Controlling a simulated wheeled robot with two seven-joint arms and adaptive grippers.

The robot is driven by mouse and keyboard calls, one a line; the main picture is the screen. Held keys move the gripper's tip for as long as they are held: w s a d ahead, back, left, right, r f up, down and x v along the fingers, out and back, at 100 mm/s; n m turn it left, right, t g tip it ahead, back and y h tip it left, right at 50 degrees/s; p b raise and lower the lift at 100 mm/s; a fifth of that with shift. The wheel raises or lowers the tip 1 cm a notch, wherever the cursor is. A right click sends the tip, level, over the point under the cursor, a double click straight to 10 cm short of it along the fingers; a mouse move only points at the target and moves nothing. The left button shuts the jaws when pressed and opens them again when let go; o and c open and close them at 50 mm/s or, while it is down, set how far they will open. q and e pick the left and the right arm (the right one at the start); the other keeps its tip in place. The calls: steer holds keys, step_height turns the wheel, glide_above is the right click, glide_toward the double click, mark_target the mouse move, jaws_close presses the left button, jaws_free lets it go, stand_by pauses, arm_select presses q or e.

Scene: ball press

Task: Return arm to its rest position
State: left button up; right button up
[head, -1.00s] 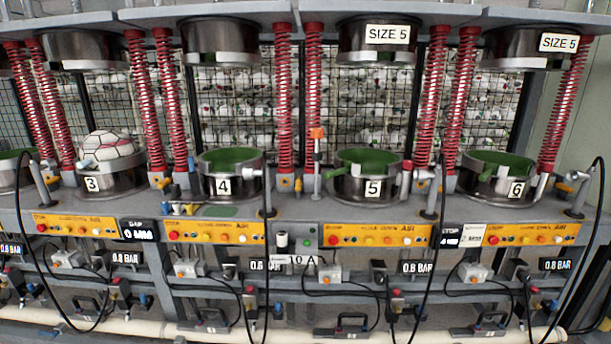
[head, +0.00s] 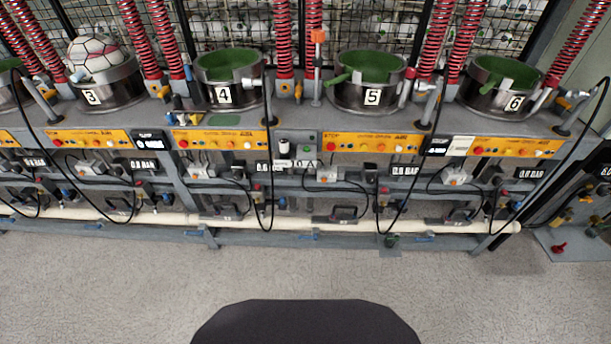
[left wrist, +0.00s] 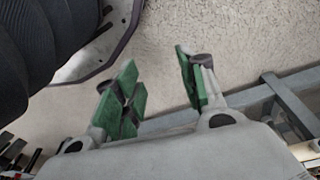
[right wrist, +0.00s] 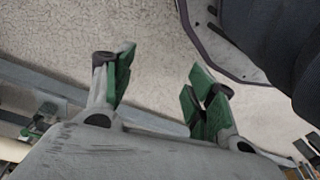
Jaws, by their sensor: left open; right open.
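My left gripper (left wrist: 158,92) shows in the left wrist view with its green-padded fingers spread apart and nothing between them. My right gripper (right wrist: 157,90) shows in the right wrist view, also open and empty. Both hang over bare floor beside my own base. Neither gripper nor arm shows in the head view. A white and dark-red ball (head: 97,56) sits in the cup of press station 3 (head: 108,90) at the left. The green-lined cups of station 4 (head: 226,94), station 5 (head: 371,96) and station 6 (head: 514,101) hold no ball.
The press bench has an orange control panel (head: 440,146) along its front and black cables hanging down. A pale pipe (head: 380,226) runs low along it. The grey floor (head: 120,285) before it is clear. Equipment with a red knob (head: 559,247) stands at right.

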arm_select(q)
steer(key=s+a+p, duration=0.3)
steer(key=s+p, duration=0.5)
steer(key=s, duration=0.1)
steer(key=s+a+r+g+p, duration=0.1)
steer(key=s+a+p, duration=0.2)
steer(key=s+p, duration=0.6)
steer(key=shift+s+a+r+y, duration=0.2)
steer(key=shift+s+r+y, duration=0.1)
steer(key=shift+s+y, duration=0.1)
arm_select(e)
steer(key=s+d, duration=0.3)
steer(key=s, duration=0.6)
steer(key=s+d+r+g, duration=0.1)
steer(key=s+d, duration=0.2)
steer(key=s, duration=0.6)
steer(key=shift+s+d+r+h, duration=0.2)
steer(key=shift+s+r+h, duration=0.1)
steer(key=shift+s+h, duration=0.1)
